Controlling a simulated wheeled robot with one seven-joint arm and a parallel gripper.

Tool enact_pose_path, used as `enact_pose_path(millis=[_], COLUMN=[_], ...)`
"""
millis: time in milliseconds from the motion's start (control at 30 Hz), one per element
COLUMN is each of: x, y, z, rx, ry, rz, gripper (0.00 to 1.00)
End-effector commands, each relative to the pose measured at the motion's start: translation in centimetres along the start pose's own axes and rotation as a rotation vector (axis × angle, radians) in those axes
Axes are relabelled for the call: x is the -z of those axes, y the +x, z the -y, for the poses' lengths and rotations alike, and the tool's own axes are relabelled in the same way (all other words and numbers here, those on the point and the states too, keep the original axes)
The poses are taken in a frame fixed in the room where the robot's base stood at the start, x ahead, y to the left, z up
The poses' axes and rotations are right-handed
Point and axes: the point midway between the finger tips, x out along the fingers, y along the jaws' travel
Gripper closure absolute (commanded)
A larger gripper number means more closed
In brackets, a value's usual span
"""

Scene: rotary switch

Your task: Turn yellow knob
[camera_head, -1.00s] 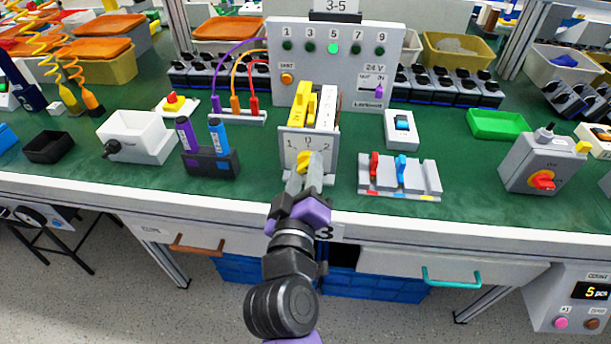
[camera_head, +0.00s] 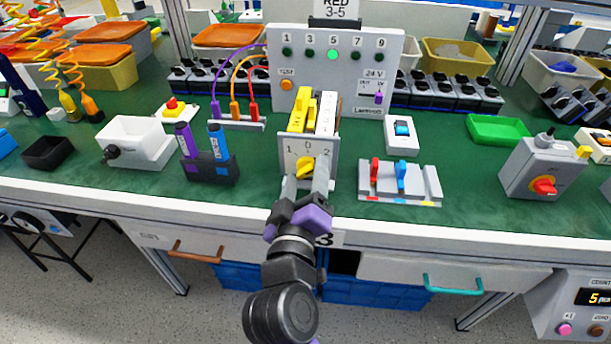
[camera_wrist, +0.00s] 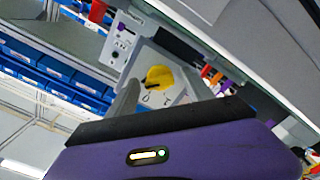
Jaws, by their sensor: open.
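The yellow knob (camera_head: 306,168) sits on the front of a grey switch plate (camera_head: 323,146) marked 1, 0, 2. In the head view its handle tilts up to the right. The wrist view shows the round yellow knob (camera_wrist: 160,78) with a dark pointer line, on the plate with its markings below it. My gripper (camera_head: 306,182) is open just in front of the plate, one finger on each side of the knob and a little below it. The fingers look apart from the knob; whether either touches it I cannot tell.
A rail with red and blue levers (camera_head: 400,180) stands to the right. A dark holder with purple and blue pens (camera_head: 210,165) stands to the left. A test panel (camera_head: 340,50) rises behind. A grey box with a red knob (camera_head: 541,165) is far right.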

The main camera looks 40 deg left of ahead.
Motion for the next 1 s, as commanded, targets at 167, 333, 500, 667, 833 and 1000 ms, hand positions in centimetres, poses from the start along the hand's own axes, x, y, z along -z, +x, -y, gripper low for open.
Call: enact_pose_path(millis=[167,333,500,667,833,1000], x=[0.1,0.0,0.0,0.0,0.0,0.0], y=[-0.5,-3.0,-5.7,-7.3,-7.9,-7.8], z=[0.0,0.0,0.0,0.0,0.0,0.0], rx=[0.0,0.002,0.002,0.001,0.0,0.0], ry=[0.0,0.001,0.001,0.0,0.0,0.0], rz=[-0.001,0.0,0.0,0.0,0.0,0.0], gripper=[0.4,0.4,0.4,0.4,0.4,0.4])
